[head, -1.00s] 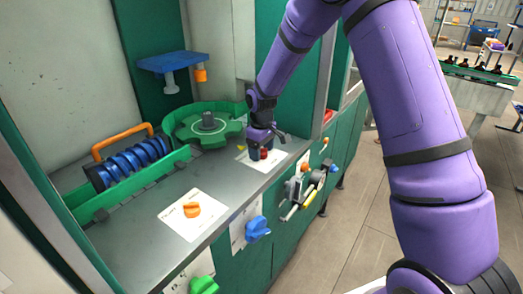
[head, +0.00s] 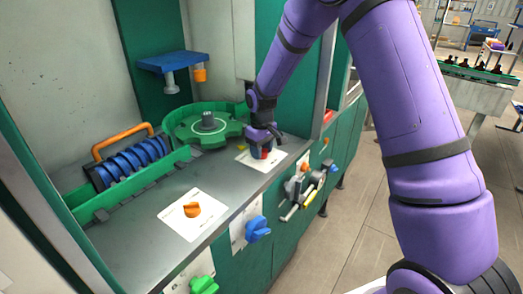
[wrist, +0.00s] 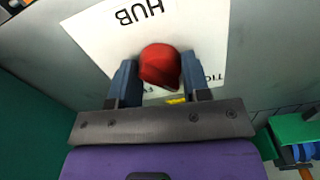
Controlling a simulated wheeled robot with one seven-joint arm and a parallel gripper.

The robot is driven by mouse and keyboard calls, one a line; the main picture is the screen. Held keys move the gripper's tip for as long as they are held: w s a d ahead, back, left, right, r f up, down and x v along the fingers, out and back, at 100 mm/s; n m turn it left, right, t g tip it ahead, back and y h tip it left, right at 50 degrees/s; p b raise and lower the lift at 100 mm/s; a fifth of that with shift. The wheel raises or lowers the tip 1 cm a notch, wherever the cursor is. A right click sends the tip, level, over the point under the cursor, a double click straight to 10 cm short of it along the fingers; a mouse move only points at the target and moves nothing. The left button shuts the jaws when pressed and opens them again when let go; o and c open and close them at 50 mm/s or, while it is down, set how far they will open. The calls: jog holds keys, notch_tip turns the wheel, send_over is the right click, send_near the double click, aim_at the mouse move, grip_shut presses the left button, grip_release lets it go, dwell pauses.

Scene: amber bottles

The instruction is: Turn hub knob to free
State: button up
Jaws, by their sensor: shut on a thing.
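The red hub knob (wrist: 160,64) stands on a white card (wrist: 100,38) printed HUB in the wrist view. In the head view the knob (head: 264,154) is a small red patch, mostly covered by my gripper. My gripper (head: 262,151) comes down onto it from above, its two blue fingers on opposite sides of the knob, shut on it. A small yellow mark (wrist: 176,100) lies on the card below the knob in the wrist view. The lettering near the fingers is partly covered, and I cannot read where the knob points.
A green star wheel (head: 207,128) sits close behind and left of my gripper. An orange knob (head: 192,210) on another card is nearer on the grey counter. A blue knob (head: 257,228) and a valve with handles (head: 304,188) stick out of the front panel.

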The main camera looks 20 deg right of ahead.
jog(key=m, duration=1.2)
jog(key=shift+m, duration=2.1)
jog(key=o, duration=0.9)
jog(key=shift+r, duration=0.1)
